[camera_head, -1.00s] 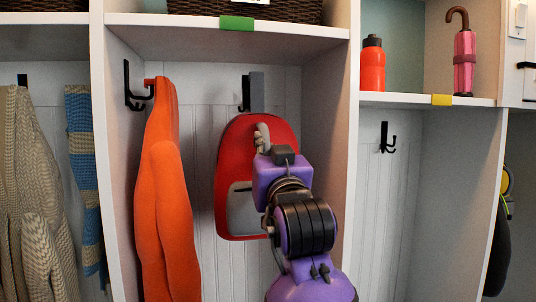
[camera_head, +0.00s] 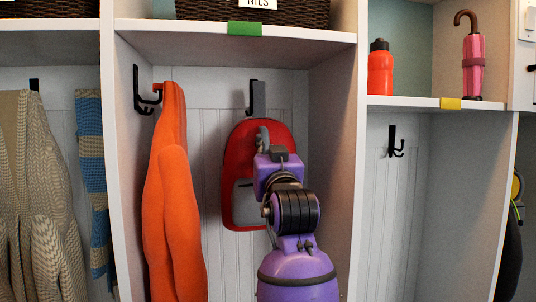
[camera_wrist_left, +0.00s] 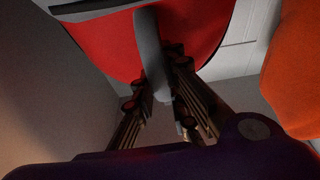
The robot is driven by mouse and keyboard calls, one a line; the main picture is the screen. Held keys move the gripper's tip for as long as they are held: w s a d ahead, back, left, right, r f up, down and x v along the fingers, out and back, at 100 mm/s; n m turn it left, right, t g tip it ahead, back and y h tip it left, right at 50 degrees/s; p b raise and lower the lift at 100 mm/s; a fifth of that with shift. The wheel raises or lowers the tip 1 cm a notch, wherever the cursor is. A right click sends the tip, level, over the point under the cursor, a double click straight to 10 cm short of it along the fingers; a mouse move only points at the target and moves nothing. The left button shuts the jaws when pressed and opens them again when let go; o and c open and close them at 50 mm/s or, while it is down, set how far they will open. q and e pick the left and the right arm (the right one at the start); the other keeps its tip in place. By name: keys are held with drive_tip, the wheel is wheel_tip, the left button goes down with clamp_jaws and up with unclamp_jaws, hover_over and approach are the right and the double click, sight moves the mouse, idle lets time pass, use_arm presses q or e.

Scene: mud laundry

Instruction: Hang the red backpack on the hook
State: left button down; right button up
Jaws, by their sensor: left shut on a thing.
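The red backpack (camera_head: 236,160) with a grey pocket is upright in the middle cubby, facing me. My left gripper (camera_wrist_left: 158,88), on the purple arm, is shut on its grey strap (camera_wrist_left: 150,45). In the head view the strap (camera_head: 263,134) shows just above my purple wrist, which hides the bag's lower right. A dark hook (camera_head: 253,98) is on the back wall directly above and behind the bag, with a grey strip along it. I cannot tell whether the bag's loop is on the hook. My right gripper is out of view.
An orange garment (camera_head: 170,200) hangs on a black hook (camera_head: 145,92) at the cubby's left. Wooden dividers (camera_head: 360,150) bound the cubby. A free hook (camera_head: 394,142) is in the right cubby. A red bottle (camera_head: 380,70) and pink umbrella (camera_head: 473,60) stand on the shelf above.

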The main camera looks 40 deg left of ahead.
use_arm(q)
drive_tip(key=shift+f+x, duration=0.2)
drive_tip(key=shift+x, duration=0.65)
drive_tip(key=shift+f+x, duration=0.2)
drive_tip(key=shift+x, duration=0.7)
drive_tip(key=shift+a, duration=0.1)
drive_tip(key=shift+s+d+r, duration=0.15)
drive_tip(key=shift+s+d, duration=0.05)
drive_tip(key=shift+d, duration=0.05)
idle(0.6)
drive_tip(key=shift+f, duration=0.85)
idle(0.6)
drive_tip(key=shift+f, duration=0.3)
